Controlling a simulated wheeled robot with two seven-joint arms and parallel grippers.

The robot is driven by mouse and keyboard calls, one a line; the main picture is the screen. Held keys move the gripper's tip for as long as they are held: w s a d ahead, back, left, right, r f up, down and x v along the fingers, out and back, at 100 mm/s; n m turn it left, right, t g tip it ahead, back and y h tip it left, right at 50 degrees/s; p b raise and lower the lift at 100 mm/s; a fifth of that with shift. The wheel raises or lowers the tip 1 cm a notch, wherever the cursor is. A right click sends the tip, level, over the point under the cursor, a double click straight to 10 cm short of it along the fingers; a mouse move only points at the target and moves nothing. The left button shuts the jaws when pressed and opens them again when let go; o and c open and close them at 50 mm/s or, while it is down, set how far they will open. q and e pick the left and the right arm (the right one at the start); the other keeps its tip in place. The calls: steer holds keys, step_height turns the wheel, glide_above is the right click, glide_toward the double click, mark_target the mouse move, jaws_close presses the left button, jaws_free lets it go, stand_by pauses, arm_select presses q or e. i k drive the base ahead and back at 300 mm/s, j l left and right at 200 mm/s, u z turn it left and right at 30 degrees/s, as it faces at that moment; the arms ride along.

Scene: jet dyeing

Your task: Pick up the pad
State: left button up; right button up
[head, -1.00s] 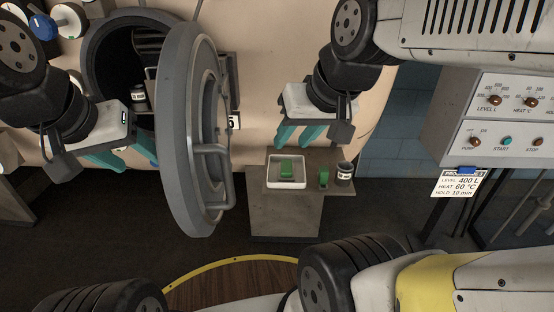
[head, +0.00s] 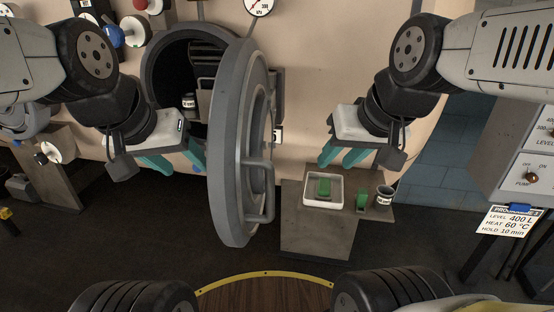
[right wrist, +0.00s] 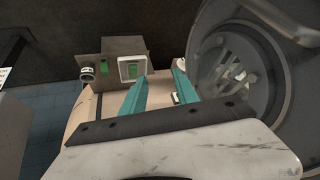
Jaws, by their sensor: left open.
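A green block (head: 324,187), which may be the pad, lies in a white tray (head: 308,204) on a grey stand. A second green piece (head: 361,201) stands beside the tray; I cannot tell which one is the pad. In the right wrist view the block in the tray (right wrist: 132,70) and the other green piece (right wrist: 103,66) show beyond the fingers. My right gripper (head: 343,157) has its teal fingers apart and empty, behind and above the tray in the picture. My left gripper (head: 172,163) is open and empty, left of the round door.
A round grey door (head: 230,150) stands open between my grippers, in front of a dark drum opening with a jar (head: 188,101) in it. A labelled jar (head: 384,195) stands at the right on the grey stand (head: 312,235). A control panel (head: 530,150) is at right.

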mark_target(323, 189)
steer(key=l+u, duration=0.4)
steer(key=u, duration=0.15)
steer(key=k+l+z, duration=0.1)
steer(key=k+l, duration=0.15)
steer(key=k, duration=0.25)
steer(key=k+l+z, duration=0.2)
steer(key=l, duration=0.15)
steer(key=l+z, duration=0.15)
steer(key=l, duration=0.2)
steer(key=i+j+z, duration=0.25)
steer(key=i, duration=0.25)
steer(key=i+j+z, duration=0.3)
steer(key=i, duration=0.2)
